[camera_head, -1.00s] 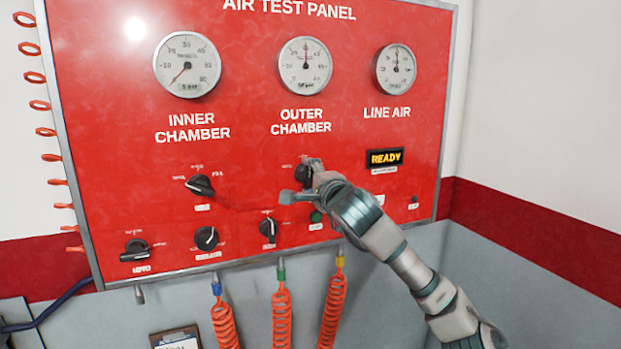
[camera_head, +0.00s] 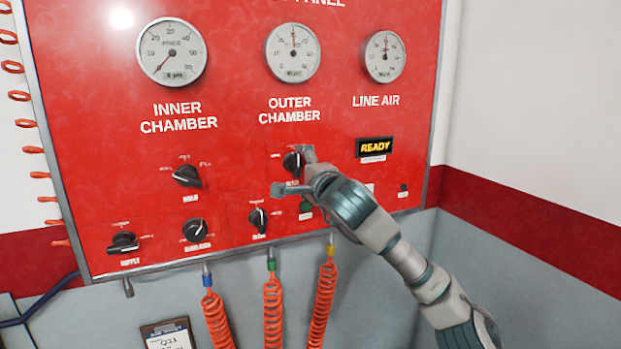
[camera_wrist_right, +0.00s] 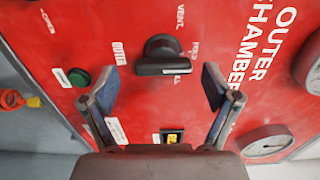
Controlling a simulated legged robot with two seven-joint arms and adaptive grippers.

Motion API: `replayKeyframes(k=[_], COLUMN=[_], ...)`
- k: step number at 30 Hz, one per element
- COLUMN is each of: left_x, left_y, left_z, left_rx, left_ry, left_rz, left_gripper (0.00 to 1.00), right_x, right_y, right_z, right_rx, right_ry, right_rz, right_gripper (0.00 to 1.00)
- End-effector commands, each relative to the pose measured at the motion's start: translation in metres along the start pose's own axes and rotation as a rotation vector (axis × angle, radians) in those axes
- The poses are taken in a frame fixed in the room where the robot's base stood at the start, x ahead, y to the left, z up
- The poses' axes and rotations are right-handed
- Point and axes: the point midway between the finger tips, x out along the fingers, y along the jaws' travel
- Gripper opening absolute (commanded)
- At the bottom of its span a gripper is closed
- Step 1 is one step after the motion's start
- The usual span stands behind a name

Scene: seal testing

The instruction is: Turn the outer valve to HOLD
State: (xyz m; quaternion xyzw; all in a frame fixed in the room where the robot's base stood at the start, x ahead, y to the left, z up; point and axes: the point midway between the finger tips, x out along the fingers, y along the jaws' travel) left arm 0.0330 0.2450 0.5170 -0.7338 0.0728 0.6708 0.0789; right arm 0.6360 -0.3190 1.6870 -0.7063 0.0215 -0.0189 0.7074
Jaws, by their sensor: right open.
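The outer valve is a black knob (camera_head: 293,162) under the OUTER CHAMBER gauge on the red panel. In the right wrist view, the knob (camera_wrist_right: 163,55) has a bar handle lying across the picture, with VENT and other position words on its right side. Its exact setting is hard to read. My right gripper (camera_head: 293,171) is open in front of the knob, one finger at its upper right and one at its lower left. In the wrist view, the open jaws (camera_wrist_right: 160,84) flank the knob with clear gaps and nothing between the pads. My left gripper is out of view.
A green button (camera_head: 306,207) sits just below the outer valve, close to my gripper. The inner valve (camera_head: 187,176) and several lower knobs are to the left. Orange coiled hoses (camera_head: 272,310) hang below the panel. A READY display (camera_head: 374,147) is to the right.

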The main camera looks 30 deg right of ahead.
Motion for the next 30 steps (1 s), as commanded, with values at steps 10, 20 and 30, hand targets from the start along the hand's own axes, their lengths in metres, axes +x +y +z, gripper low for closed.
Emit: replayKeyframes(k=[10, 20, 30], left_x=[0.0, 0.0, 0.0], left_y=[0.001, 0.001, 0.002], left_z=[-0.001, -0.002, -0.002], left_rx=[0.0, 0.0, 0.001], left_ry=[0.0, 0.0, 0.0], left_rz=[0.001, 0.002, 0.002], left_gripper=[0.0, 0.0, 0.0], right_x=[-0.074, -0.1, -0.101], right_y=[0.003, 0.004, 0.004], right_z=[-0.002, -0.002, -0.001], right_rx=[-0.001, -0.001, -0.001], right_ry=[0.001, 0.001, 0.0], right_rz=[0.001, 0.006, 0.005], right_gripper=[0.88, 0.88, 0.5])
